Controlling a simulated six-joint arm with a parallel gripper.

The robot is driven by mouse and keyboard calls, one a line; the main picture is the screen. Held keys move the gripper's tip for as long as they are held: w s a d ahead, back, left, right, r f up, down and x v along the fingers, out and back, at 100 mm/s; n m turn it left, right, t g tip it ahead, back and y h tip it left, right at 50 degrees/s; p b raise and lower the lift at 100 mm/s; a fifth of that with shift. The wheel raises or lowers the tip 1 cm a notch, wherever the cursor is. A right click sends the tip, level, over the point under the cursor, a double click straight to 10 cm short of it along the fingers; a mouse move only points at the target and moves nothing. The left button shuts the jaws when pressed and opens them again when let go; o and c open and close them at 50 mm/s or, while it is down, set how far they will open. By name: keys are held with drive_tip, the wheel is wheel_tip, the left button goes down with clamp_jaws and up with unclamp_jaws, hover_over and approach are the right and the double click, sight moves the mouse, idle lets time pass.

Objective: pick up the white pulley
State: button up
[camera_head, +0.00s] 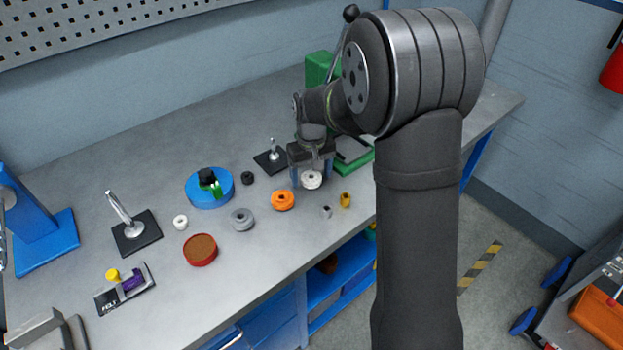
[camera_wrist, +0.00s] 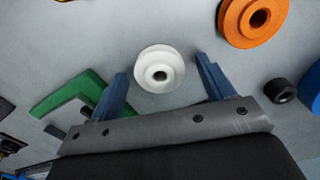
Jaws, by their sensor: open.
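The white pulley (camera_head: 312,180) lies on the grey bench near its front edge, below my gripper. In the wrist view the white pulley (camera_wrist: 160,68) shows its round face with a dark centre hole. My gripper (camera_head: 311,172) hangs over it, and its blue fingers (camera_wrist: 163,78) are apart, one on each side of the pulley. There is a visible gap between each finger and the pulley. The height of the fingertips against the pulley is hard to tell.
An orange pulley (camera_head: 283,200) lies just left of the white one, with a grey pulley (camera_head: 242,219) farther left. A small yellow part (camera_head: 345,200) lies to the right. A green stand (camera_head: 352,160) is behind the gripper. A black base with a post (camera_head: 270,160) stands behind left.

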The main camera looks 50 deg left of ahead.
drive_tip(key=shift+c, duration=0.2)
drive_tip(key=c, duration=1)
drive_tip(key=shift+c, duration=0.2)
drive_tip(key=shift+r, duration=0.1)
